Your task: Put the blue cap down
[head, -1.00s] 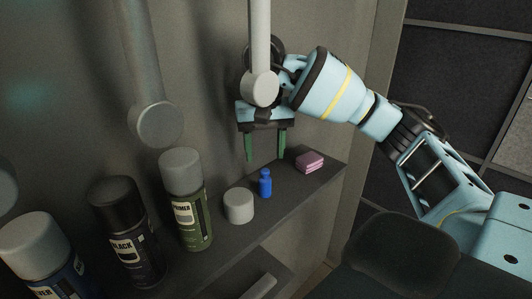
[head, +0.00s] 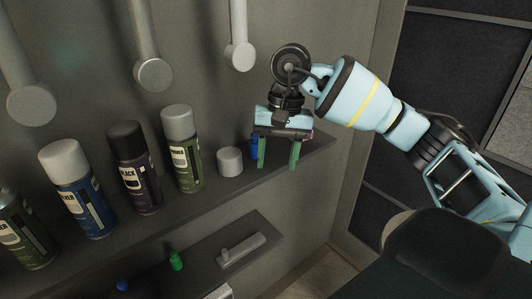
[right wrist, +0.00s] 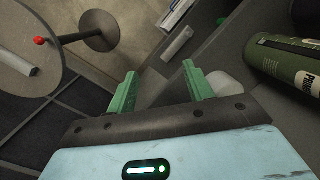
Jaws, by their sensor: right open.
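The blue cap (head: 254,142), a small upright bottle-shaped piece, stands on the upper shelf (head: 214,190) beside a short white cylinder (head: 229,162). It is partly hidden behind my right gripper's left finger. My right gripper (head: 277,166) is open, pointing down over the shelf's right end, with nothing visible between its green fingers. The right wrist view also shows the open, empty fingers (right wrist: 160,70); I cannot make out the blue cap there. My left gripper is not in view.
Several spray cans, including a green one (head: 184,150), stand left of the white cylinder. Rods with round ends (head: 153,75) hang in front of the wall. A lower shelf (head: 205,258) holds a green piece (head: 176,260) and a blue piece (head: 122,286).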

